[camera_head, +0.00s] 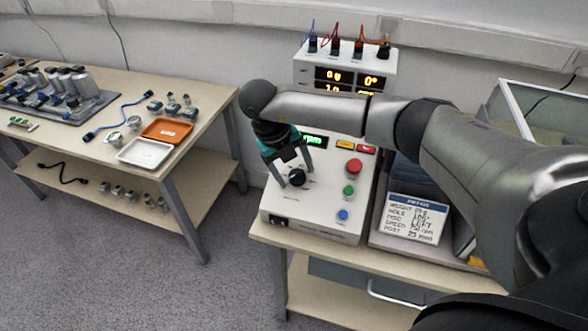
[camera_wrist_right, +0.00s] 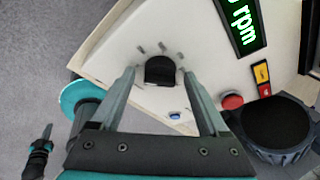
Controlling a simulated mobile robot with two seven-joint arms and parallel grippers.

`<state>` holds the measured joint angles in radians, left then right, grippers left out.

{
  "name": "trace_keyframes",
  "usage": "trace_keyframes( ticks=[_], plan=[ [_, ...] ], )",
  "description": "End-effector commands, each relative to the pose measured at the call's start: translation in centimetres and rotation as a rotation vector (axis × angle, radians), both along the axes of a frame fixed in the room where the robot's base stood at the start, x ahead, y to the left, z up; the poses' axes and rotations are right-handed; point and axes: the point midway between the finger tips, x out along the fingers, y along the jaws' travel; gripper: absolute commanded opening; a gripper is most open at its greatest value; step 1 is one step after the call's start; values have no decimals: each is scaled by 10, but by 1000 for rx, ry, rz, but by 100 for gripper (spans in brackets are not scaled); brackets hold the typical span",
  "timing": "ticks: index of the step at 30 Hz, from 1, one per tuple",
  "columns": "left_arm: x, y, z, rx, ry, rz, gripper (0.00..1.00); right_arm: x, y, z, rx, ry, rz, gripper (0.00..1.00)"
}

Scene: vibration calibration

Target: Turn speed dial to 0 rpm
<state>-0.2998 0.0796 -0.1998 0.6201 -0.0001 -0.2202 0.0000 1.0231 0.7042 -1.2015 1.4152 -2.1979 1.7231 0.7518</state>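The speed dial (camera_head: 297,177) is a black knob on the sloped top of a white control box (camera_head: 318,207). In the right wrist view the dial (camera_wrist_right: 160,70) lies between my gripper's fingertips. My right gripper (camera_head: 294,174) is open, with one finger on each side of the dial and a visible gap to it. Whether the tips reach down to the panel is hard to tell. A green display (camera_wrist_right: 240,22) reads "rpm"; its digit is cut off at the edge. In the head view my arm partly hides this display (camera_head: 313,140).
Beside the dial are a red button (camera_head: 354,165), a green button (camera_head: 349,190) and a blue button (camera_head: 343,215). A settings card (camera_head: 415,218) stands right of the box. A meter unit with cables (camera_head: 384,66) is behind. A side table holds an orange tray (camera_head: 167,130).

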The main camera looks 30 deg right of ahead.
Motion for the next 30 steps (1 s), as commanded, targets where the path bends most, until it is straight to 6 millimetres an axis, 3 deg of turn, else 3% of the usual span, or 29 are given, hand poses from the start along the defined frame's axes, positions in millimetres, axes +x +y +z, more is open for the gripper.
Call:
trace_keyframes(
  ticks=[11,14,24,30],
  plan=[
    [0,0,1,0,0,0,0,1,3,9,2,-2,0,80],
    [0,0,3,0,0,0,0,2,8,24,2,-4,1,80],
    [0,0,10,0,0,0,0,5,33,102,1,-5,2,80],
    [0,0,14,0,0,0,0,6,43,134,1,-3,1,80]
  ],
)
